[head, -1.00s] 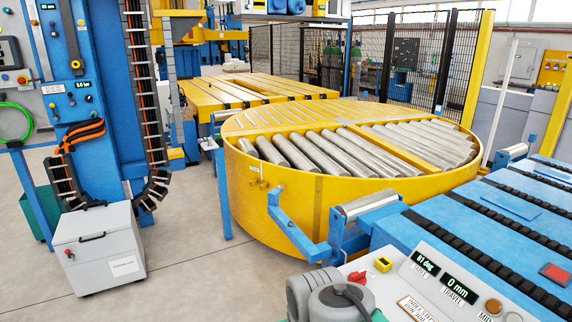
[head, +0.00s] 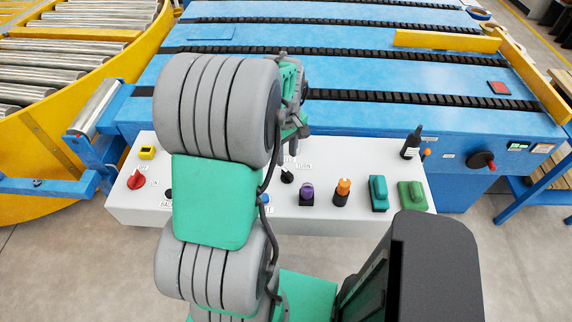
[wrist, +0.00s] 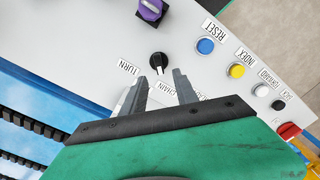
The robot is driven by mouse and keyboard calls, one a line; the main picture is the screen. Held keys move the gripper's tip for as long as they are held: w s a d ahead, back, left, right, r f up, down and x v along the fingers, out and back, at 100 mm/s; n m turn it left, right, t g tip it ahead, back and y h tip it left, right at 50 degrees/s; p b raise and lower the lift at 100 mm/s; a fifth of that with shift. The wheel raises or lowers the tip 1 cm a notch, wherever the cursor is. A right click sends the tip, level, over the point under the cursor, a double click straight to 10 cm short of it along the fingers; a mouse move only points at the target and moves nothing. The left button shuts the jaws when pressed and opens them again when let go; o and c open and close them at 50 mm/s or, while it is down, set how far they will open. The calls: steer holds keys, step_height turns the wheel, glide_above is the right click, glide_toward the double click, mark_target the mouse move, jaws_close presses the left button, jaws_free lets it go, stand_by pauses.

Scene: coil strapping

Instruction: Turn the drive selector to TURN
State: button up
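The drive selector (wrist: 157,60) is a small black knob on the white control panel, between the TURN label (wrist: 128,67) and the partly covered CHAIN label. Its handle appears to point toward the gripper side in the wrist view; its exact setting is hard to tell. In the head view the selector (head: 287,177) shows just right of my arm, below the TURN label (head: 304,166). My gripper (wrist: 158,78) is open and empty, its two fingers apart, with the selector just beyond the fingertips.
The panel (head: 140,205) also carries a purple knob (head: 306,194), an orange knob (head: 342,191), teal and green controls and a red switch (head: 136,179). In the wrist view, blue (wrist: 205,46) and yellow (wrist: 237,70) buttons sit nearby. The blue chain conveyor (head: 350,75) lies behind.

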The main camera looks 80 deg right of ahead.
mark_target(287, 172)
steer(key=shift+s+f, duration=0.3)
steer(key=shift+f, duration=0.1)
step_height(287, 172, down, 7)
steer(key=shift+w+p, duration=0.1)
steer(key=shift+p, duration=0.5)
steer(key=shift+c, duration=0.4)
jaws_close()
